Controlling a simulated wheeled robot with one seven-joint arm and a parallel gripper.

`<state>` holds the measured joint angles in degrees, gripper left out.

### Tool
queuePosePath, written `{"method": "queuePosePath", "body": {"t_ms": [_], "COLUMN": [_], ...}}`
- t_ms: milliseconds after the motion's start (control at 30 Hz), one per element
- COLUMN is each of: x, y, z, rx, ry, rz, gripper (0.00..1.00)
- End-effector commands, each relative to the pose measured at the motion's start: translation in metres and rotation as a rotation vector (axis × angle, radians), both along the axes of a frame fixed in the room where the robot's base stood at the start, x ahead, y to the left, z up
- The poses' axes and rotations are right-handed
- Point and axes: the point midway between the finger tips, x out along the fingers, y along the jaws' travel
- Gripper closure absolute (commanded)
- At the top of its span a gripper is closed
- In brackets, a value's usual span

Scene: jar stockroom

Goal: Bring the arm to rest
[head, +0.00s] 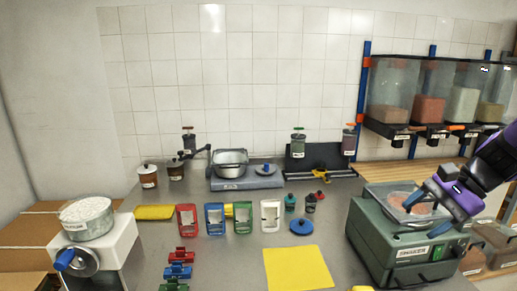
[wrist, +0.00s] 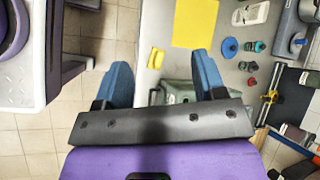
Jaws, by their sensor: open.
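Part of the green machine (wrist: 180,90) shows beyond the fingers. My arm comes in from the right edge of the head view.
A grey table holds a yellow mat (head: 298,269), coloured scoops, jars and a scale (head: 247,182). Clear hoppers (head: 430,95) hang at the upper right. A white machine with a bowl (head: 88,217) stands at left. Tiled floor (wrist: 50,140) is open in the wrist view.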

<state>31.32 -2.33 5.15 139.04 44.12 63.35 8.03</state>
Motion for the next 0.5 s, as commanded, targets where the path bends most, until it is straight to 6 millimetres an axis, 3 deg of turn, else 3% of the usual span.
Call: {"method": "queuePosePath", "body": {"t_ms": [200, 500], "x": [-0.036, -0.083], "y": [0.026, 0.041], "z": [0.031, 0.069], "rx": [-0.252, -0.584], "ry": [-0.141, -0.367], "rz": [0.264, 0.589], "gripper": [0.36, 0.36]}}
